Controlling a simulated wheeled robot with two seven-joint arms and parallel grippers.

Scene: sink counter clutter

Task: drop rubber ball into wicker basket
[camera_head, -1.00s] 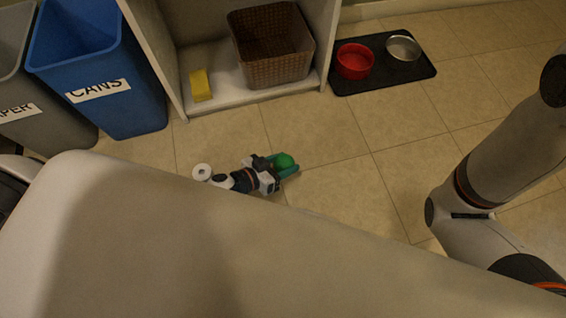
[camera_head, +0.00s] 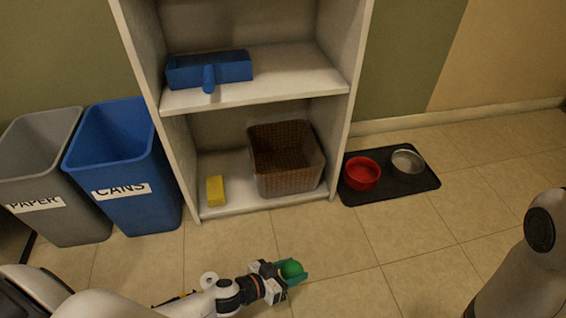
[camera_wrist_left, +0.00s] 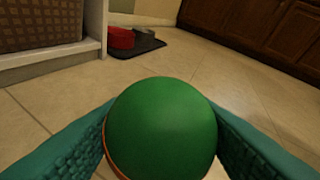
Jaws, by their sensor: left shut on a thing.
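The green rubber ball (camera_head: 291,269) is between the teal fingers of my left gripper (camera_head: 290,274), low over the tiled floor in front of the shelf. In the left wrist view the ball (camera_wrist_left: 160,130) fills the middle, with a finger pressed on each side. The brown wicker basket (camera_head: 287,180) stands on the bottom board of the shelf unit, behind and apart from the gripper. Its open top faces up and looks empty. Its lower side also shows in the left wrist view (camera_wrist_left: 40,22). My right gripper is out of view; only part of the right arm shows.
A yellow sponge-like block (camera_head: 215,190) lies left of the basket. Blue (camera_head: 140,205) and grey (camera_head: 60,215) bins stand left. A black mat (camera_head: 405,187) holds two bowls. Floor before the shelf is clear.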

